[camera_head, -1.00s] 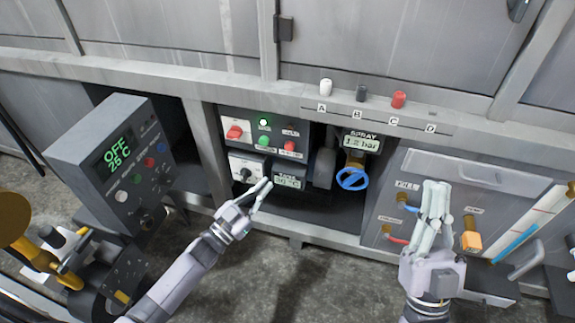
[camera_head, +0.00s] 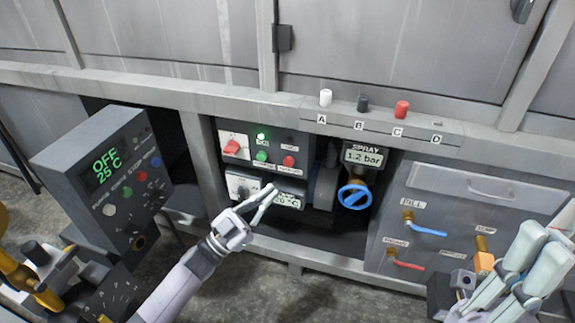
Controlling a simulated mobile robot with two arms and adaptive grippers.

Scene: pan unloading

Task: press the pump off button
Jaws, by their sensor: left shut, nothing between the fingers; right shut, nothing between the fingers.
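The pump panel (camera_head: 223,134) sits in the open bay at centre. It bears a red switch (camera_head: 231,147), a lit green lamp (camera_head: 261,136), a green button (camera_head: 261,156) and a red button (camera_head: 289,160); their labels are too small to read surely, so I cannot confirm which is pump off. My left gripper (camera_head: 270,191) is shut and empty. Its tips are just below the red and green buttons in the picture, in front of the lower temperature display (camera_head: 289,200), partly covering it. My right gripper (camera_head: 530,262) is shut and empty at the lower right.
A control box (camera_head: 68,160) reading "OFF 25 C" stands left. Right of the panel are a spray display (camera_head: 363,155) reading 1.2 bar and a blue valve wheel (camera_head: 355,197). A blue-handled valve (camera_head: 425,231) and red-handled valve (camera_head: 408,265) sit further right.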

